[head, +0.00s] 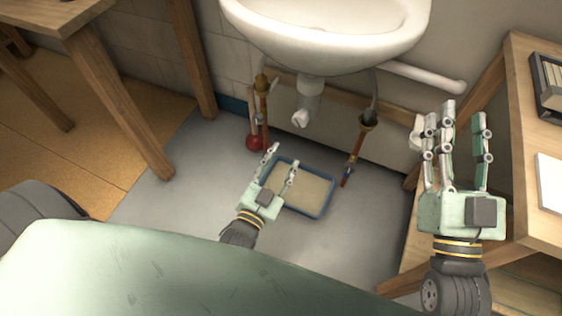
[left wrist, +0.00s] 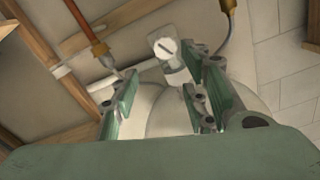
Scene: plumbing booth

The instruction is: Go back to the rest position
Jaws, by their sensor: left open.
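My left gripper (head: 280,168) is open and empty in the head view, above the left part of a shallow blue-rimmed tray (head: 318,212) on the floor under the sink. Its open fingers also show in the left wrist view (left wrist: 160,98), with the sink's underside and drain beyond them. My right gripper (head: 458,128) is at the right of the head view, raised beside the wooden shelf, with its fingers pointing up and apart. Nothing shows between its fingers.
A white sink (head: 330,35) overhangs the back, with a drain trap (head: 308,105) below. Copper pipes with a red ball-shaped part (head: 255,142) and a right-hand valve (head: 350,165) stand near the tray. A wooden bench (head: 110,95) is at left, a wooden shelf (head: 520,140) at right.

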